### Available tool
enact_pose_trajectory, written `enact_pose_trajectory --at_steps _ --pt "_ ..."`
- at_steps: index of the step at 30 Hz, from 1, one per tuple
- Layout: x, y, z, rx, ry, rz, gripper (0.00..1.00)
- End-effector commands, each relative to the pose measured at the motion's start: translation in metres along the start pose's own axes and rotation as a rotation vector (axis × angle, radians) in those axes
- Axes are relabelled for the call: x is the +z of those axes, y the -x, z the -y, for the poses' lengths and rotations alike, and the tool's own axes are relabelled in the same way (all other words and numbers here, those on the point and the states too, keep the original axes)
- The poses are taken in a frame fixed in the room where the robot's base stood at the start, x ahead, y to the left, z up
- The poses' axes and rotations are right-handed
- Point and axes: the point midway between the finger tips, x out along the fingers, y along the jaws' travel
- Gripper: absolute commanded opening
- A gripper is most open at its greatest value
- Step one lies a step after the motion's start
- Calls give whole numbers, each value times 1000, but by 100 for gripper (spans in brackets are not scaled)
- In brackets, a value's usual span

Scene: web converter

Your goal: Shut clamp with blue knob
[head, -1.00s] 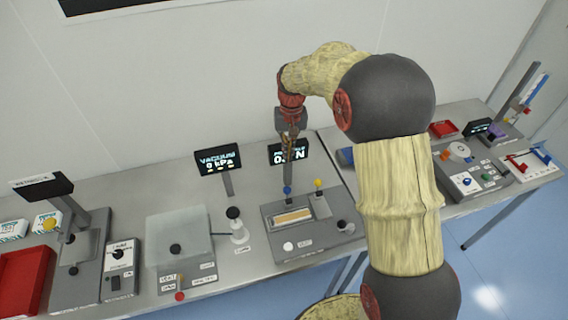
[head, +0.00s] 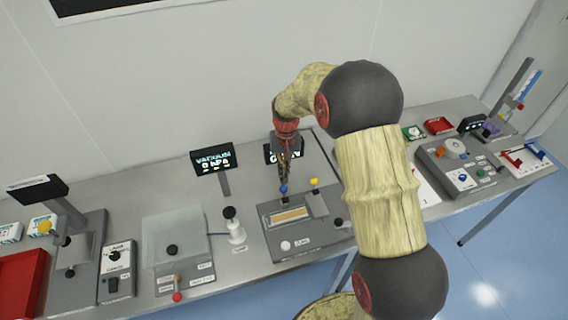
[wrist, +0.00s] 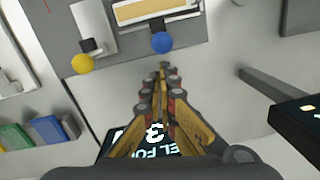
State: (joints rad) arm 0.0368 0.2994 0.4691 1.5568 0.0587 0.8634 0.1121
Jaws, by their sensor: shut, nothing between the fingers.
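The blue knob (head: 284,189) stands at the back edge of the grey peel tester box (head: 272,247), left of a yellow knob (head: 314,182). In the wrist view the blue knob (wrist: 162,43) is just beyond my fingertips, with the yellow knob (wrist: 82,63) to its left. The blue knob's clamp (wrist: 158,25) is at the end of a tan strip (wrist: 150,9). My gripper (head: 284,178) points down just above and behind the blue knob. In the wrist view my gripper (wrist: 163,68) is shut and empty. I cannot tell whether it touches the knob.
A small display (head: 270,153) stands close behind my gripper. A vacuum display (head: 213,158) on a post stands to the left. Other stations lie right.

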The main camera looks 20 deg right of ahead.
Motion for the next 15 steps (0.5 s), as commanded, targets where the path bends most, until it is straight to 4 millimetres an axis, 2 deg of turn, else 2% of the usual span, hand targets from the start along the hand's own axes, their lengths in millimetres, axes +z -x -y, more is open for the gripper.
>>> enact_pose_trajectory --at_steps 5,15 --pt "0 -11 0 0 0 -1 0" --pt "0 -12 0 0 0 -1 0"
